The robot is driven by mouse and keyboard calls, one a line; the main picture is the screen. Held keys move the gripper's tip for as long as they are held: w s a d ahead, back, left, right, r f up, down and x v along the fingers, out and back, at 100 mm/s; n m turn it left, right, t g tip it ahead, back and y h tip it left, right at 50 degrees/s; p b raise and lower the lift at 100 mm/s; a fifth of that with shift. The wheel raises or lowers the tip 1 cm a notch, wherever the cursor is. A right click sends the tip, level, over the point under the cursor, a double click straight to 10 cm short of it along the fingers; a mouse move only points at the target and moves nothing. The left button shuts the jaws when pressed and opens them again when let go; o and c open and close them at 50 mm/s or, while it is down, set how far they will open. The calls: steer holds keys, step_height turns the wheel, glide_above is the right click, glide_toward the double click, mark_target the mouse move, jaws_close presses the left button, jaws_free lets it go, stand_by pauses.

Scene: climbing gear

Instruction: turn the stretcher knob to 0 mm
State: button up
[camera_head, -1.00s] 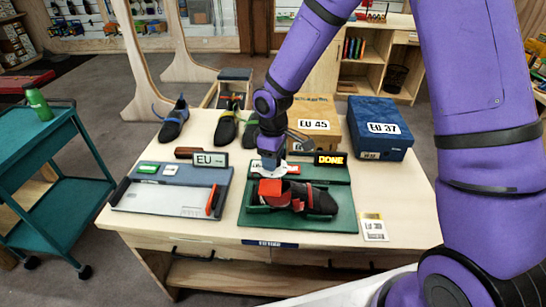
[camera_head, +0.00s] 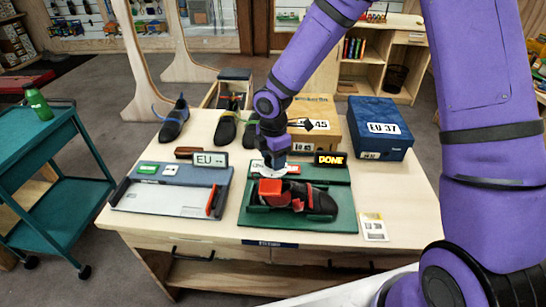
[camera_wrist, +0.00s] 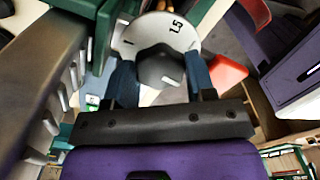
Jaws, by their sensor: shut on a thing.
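The stretcher stands on a green base (camera_head: 345,218) on the table, with a black and red climbing shoe (camera_head: 318,203) on it and a red block (camera_head: 270,188) at its left. In the wrist view, its knob (camera_wrist: 160,68) is a dark grip on a pale round dial (camera_wrist: 150,30) marked 1 and 1.5. My gripper (camera_wrist: 160,80) is shut on the knob, one blue-grey finger on each side. In the head view, my gripper (camera_head: 272,160) points down over the back of the green base and hides most of the dial. A sign beside it reads DONE (camera_head: 331,160).
A blue measuring board (camera_head: 165,195) with an EU display lies left of the stretcher. Behind stand several climbing shoes (camera_head: 226,128), an EU 45 box (camera_head: 318,125) and a blue EU 37 box (camera_head: 382,128). A small card (camera_head: 373,227) lies at the right.

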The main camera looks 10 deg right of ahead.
steer(key=shift+n, duration=0.8)
steer(key=o, duration=0.9)
steer(key=shift+r, duration=0.1)
step_height(320, 180, up, 11)
steer(key=shift+f, duration=0.2)
